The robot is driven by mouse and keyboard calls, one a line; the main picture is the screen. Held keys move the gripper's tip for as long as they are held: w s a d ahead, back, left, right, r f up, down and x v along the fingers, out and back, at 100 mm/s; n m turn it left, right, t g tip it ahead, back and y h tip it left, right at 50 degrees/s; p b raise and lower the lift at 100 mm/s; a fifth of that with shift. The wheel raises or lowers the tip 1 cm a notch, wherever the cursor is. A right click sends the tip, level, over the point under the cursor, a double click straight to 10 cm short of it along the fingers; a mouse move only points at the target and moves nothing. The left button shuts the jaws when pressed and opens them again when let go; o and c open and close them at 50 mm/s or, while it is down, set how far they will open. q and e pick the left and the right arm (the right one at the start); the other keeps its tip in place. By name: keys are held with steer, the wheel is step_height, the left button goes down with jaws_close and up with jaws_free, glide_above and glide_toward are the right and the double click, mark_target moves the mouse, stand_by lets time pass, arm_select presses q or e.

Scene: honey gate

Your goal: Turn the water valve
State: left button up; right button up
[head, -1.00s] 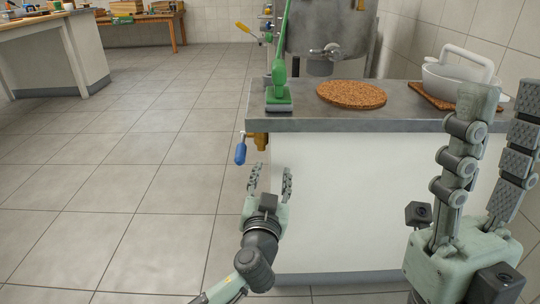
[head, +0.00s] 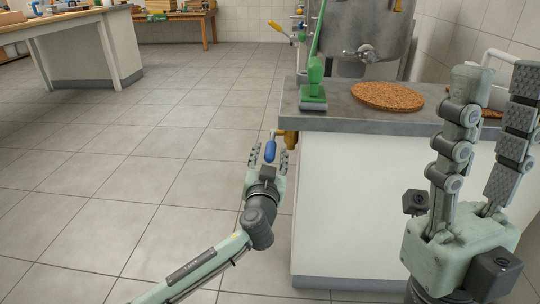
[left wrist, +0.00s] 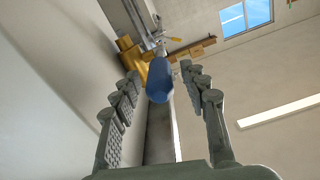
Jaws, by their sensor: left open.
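The water valve shows as a blue lever handle (head: 270,151) beside a brass body (head: 291,138) at the left end of the white counter, just under its top. In the left wrist view the blue handle (left wrist: 159,80) lies between my open fingers, near their tips, with the brass body (left wrist: 132,56) behind it to the left. My left gripper (head: 268,156) is open around the handle; I see no clear contact. My right gripper (head: 490,85) stands at the right with its fingers up, apart and empty.
The grey countertop (head: 440,124) holds a green-handled tool (head: 314,80), a round cork mat (head: 388,96) and a steel tank (head: 365,30) behind. The tiled floor (head: 120,170) left of the counter is clear. Another table (head: 80,30) stands far left.

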arm_select(q)
steer(key=shift+c, duration=0.6)
jaws_close()
